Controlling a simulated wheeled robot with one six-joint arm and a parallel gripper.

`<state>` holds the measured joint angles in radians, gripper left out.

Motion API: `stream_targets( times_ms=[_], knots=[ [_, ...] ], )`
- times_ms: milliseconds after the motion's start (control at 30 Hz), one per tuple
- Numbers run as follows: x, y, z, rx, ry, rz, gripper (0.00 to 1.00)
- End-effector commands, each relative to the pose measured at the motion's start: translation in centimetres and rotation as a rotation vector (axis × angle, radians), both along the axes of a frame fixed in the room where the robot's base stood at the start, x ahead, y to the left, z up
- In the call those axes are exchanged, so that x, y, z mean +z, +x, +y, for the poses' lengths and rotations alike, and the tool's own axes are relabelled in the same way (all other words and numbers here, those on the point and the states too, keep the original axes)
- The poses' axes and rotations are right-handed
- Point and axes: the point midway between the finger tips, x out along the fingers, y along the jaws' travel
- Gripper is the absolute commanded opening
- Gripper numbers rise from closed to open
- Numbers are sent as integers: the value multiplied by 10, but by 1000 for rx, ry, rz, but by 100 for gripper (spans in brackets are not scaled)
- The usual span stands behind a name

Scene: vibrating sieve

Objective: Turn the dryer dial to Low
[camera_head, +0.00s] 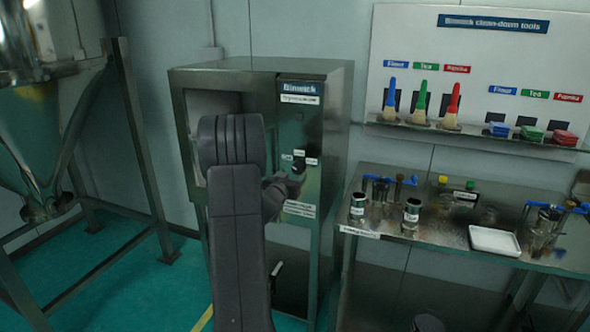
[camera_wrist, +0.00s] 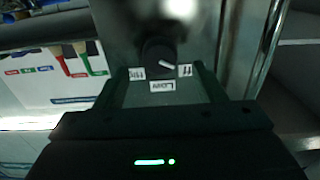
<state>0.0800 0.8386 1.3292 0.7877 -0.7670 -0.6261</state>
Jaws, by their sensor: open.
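The dryer (camera_head: 262,72) is a grey metal cabinet with a dark control panel. Its dial (camera_head: 299,166) is a dark round knob with three small white labels around it. In the wrist view the dial (camera_wrist: 155,50) shows a white pointer mark slanting toward the right-hand label, which seems to read Off. The Low label (camera_wrist: 162,86) is below the dial there, upside down, and the High label (camera_wrist: 137,73) is at left. My gripper (camera_head: 287,182) is open at the panel. In the wrist view its fingers (camera_wrist: 161,76) stand apart, either side of the labels; contact with the dial cannot be told.
A metal table (camera_head: 400,238) with jars and a white tray (camera_head: 494,240) stands right of the dryer. A tool board (camera_head: 480,60) with brushes hangs above it. A metal hopper frame (camera_head: 130,130) stands at left. Green floor is open between frame and dryer.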

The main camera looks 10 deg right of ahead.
Motion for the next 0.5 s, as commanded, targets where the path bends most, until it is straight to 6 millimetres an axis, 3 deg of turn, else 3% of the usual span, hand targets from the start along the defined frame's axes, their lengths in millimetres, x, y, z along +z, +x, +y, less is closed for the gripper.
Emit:
stream_targets(
  times_ms=[200, 500],
  knots=[
    [1, 24, -17, -1, -1, 1, 63],
    [-1, 31, -21, 1, 0, 1, 63]
  ],
)
